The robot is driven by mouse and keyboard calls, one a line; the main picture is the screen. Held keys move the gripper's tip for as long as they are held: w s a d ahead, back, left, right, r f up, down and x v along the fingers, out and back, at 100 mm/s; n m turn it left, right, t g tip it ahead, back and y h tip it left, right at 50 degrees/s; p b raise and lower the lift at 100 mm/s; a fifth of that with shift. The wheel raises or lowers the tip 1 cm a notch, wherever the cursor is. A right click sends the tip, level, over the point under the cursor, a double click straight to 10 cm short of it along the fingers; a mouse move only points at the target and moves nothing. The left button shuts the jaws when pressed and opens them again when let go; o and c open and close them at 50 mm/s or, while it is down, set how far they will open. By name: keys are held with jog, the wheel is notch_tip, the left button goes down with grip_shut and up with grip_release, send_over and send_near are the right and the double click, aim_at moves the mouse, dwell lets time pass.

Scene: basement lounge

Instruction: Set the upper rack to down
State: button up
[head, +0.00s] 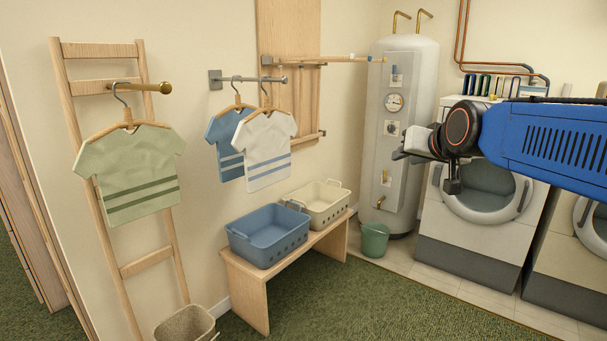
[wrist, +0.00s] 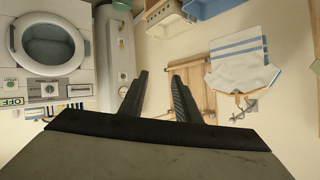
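A lower rail (head: 308,136) sits near the panel's foot. The wooden panel frame also shows in the wrist view (wrist: 207,101), upside down and partly behind a finger. My gripper (head: 400,154) is in front of the washer and heater, apart from the rack. In the wrist view its two dark fingers (wrist: 157,88) are spread with nothing between them.
A white water heater (head: 408,65) stands right of the rack. Shirts (head: 265,150) hang from a wall hook left of it. A bench (head: 245,285) with blue (head: 268,238) and cream (head: 318,204) baskets stands below. A green bucket (head: 375,240) and washer (head: 470,235) are at right.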

jog(key=s+d+f+g, duration=0.2)
jog(key=s+f+g, duration=0.2)
jog(key=s+f, duration=0.9)
jog(key=s+d+f+n+g+h, duration=0.1)
jog(key=s+f+g, duration=0.2)
jog(key=s+f, duration=1.1)
jog(key=s, duration=0.4)
jog(key=shift+d+n+g, duration=0.3)
jog(key=shift+d+g, duration=0.1)
